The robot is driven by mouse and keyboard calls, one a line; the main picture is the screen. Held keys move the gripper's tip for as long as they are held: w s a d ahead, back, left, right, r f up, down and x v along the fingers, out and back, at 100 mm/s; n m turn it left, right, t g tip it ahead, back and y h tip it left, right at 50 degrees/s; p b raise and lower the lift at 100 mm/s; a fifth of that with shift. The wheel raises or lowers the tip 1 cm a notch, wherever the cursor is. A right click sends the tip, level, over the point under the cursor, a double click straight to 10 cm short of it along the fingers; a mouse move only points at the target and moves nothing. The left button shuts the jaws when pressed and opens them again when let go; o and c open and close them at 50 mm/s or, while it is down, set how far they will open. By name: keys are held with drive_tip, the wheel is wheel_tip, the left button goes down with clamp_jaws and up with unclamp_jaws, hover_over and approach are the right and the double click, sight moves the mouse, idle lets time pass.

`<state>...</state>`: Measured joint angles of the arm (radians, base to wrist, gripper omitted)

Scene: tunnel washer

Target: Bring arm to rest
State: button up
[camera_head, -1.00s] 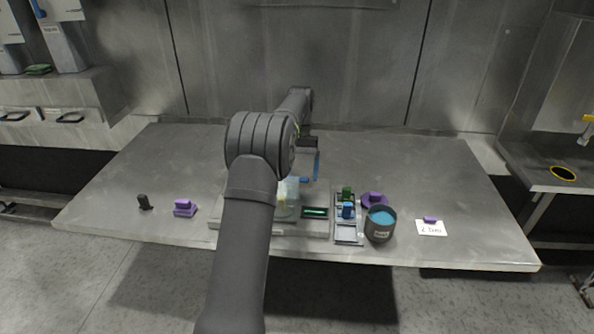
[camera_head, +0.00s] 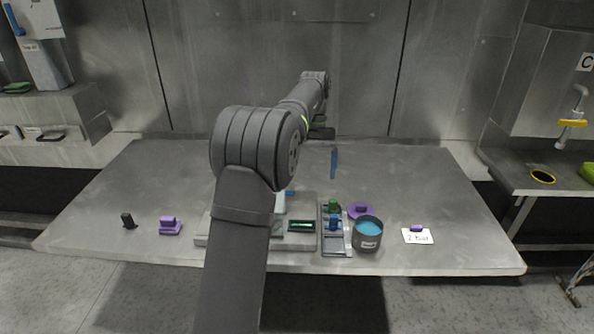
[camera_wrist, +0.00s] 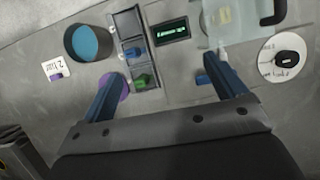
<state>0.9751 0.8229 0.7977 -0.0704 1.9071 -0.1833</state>
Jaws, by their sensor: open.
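My gripper (camera_head: 333,163) hangs over the middle of the steel table (camera_head: 410,180), with one blue finger showing in the head view. In the wrist view my gripper (camera_wrist: 165,65) has its two blue fingers wide apart with nothing held between them. Below it in that view are a tray with a blue block (camera_wrist: 132,52) and a green block (camera_wrist: 141,82), and a small dark display (camera_wrist: 171,32). My forearm hides part of the table and of the grey platform (camera_head: 308,208) in the head view.
A dark pot with blue contents (camera_head: 367,233) stands right of the tray (camera_head: 337,243), in front of a purple round piece (camera_head: 361,210). A labelled card (camera_head: 417,237) lies farther right. A purple block (camera_head: 170,226) and a black piece (camera_head: 128,220) stand at left. The table's back is clear.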

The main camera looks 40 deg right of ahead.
drive_tip(key=shift+s+d+r, duration=0.15)
drive_tip(key=shift+s+r, duration=0.3)
drive_tip(key=shift+s, duration=0.3)
drive_tip(key=w+f, duration=0.2)
drive_tip(key=w, duration=0.1)
drive_tip(key=w+a+f, duration=0.1)
drive_tip(key=w+f, duration=0.1)
drive_tip(key=w, duration=0.2)
drive_tip(key=w+a+f, duration=0.1)
drive_tip(key=w+f, duration=0.1)
drive_tip(key=w, duration=0.1)
drive_tip(key=shift+w+a+f, duration=0.1)
drive_tip(key=shift+w+f, duration=0.25)
drive_tip(key=shift+w, duration=0.05)
drive_tip(key=f, duration=0.3)
drive_tip(key=shift+w+f, duration=0.15)
drive_tip(key=shift+w, duration=0.2)
drive_tip(key=shift+f, duration=0.5)
drive_tip(key=shift+r, duration=0.1)
